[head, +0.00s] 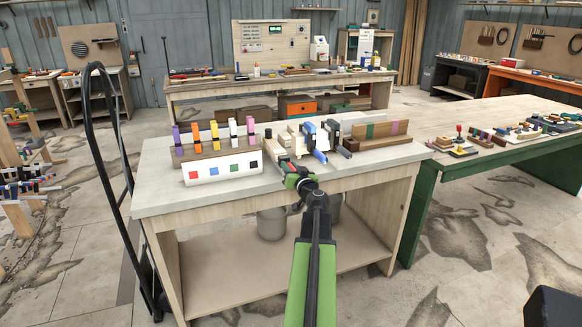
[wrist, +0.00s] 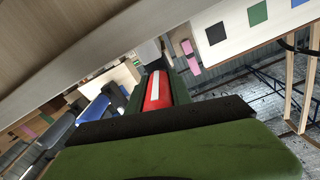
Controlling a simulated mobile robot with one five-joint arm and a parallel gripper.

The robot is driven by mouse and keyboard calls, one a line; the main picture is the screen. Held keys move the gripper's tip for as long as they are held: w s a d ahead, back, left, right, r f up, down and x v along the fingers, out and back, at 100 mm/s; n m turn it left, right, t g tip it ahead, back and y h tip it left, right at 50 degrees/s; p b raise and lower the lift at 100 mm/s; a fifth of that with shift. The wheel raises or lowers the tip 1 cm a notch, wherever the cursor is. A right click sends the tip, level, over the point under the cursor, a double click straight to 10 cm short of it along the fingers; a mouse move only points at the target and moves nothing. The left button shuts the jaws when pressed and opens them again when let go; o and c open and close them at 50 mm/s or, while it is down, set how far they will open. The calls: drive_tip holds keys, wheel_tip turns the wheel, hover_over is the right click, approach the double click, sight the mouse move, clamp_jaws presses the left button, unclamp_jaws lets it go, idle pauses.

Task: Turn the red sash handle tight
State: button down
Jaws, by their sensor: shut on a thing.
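The red sash handle (wrist: 158,90), red with a pale stripe along it, shows in the middle of the wrist view, just beyond the dark edge of my gripper. My gripper (head: 296,178) is at the front edge of the pale workbench (head: 390,152) in the head view. It is shut on the red handle. Only a small bit of red shows there in the head view, and my green and black jaws hide most of the handle. How far the handle is turned cannot be told.
Blue-handled clamps (head: 310,136) stand just behind my gripper. A white block with coloured squares (head: 222,168) and a rack of coloured pegs (head: 212,147) stand to the left. Wooden boards (head: 380,136) are to the right. A black hand truck (head: 110,150) stands beside the bench's left end.

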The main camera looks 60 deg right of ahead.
drive_tip(key=m, duration=0.4)
drive_tip(key=shift+s+f, duration=0.2)
drive_tip(key=shift+s, duration=0.05)
drive_tip(key=m, duration=0.4)
drive_tip(key=shift+m, duration=0.4)
drive_tip(key=m, duration=0.3)
drive_tip(key=shift+f+m, duration=0.1)
drive_tip(key=shift+m, duration=0.2)
drive_tip(key=m, duration=0.4)
drive_tip(key=shift+s+m, duration=0.1)
drive_tip(key=shift+m, duration=0.2)
drive_tip(key=m, duration=0.3)
drive_tip(key=shift+m, duration=0.3)
drive_tip(key=m, duration=0.4)
drive_tip(key=shift+f, duration=0.1)
drive_tip(key=m, duration=0.5)
drive_tip(key=shift+a+b, duration=0.1)
drive_tip(key=shift+b, duration=0.2)
drive_tip(key=shift+m, duration=1.8)
